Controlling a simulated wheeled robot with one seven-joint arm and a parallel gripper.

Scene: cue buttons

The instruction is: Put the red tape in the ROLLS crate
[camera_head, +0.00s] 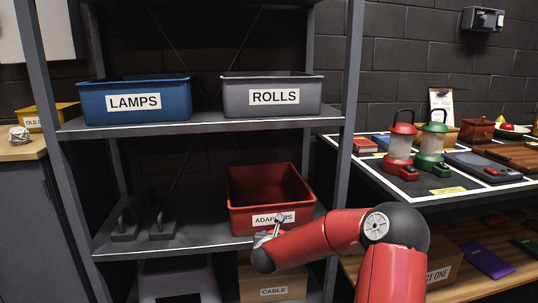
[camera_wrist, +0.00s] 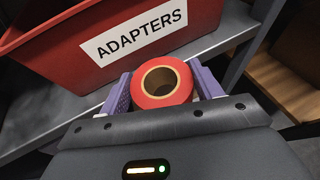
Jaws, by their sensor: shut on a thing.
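The red tape (camera_wrist: 161,82) is a roll with a tan core. In the wrist view my gripper (camera_wrist: 163,88) is shut on it, with a purple finger on each side. The tape is in front of the red ADAPTERS crate (camera_wrist: 60,55), near the shelf edge. In the head view my red arm hides most of the gripper, and I cannot make out the tape clearly there. The grey ROLLS crate (camera_head: 296,97) stands on the upper shelf at the right, above the ADAPTERS crate (camera_head: 261,184). The inside of the ROLLS crate is mostly hidden by its front wall.
The blue LAMPS crate (camera_head: 150,101) stands left of the ROLLS crate. The shelf post (camera_head: 349,80) rises close to the right of the ROLLS crate. The lower shelf (camera_head: 185,238) holds dark objects at the left. A table (camera_head: 450,185) with red and green lanterns is at the right.

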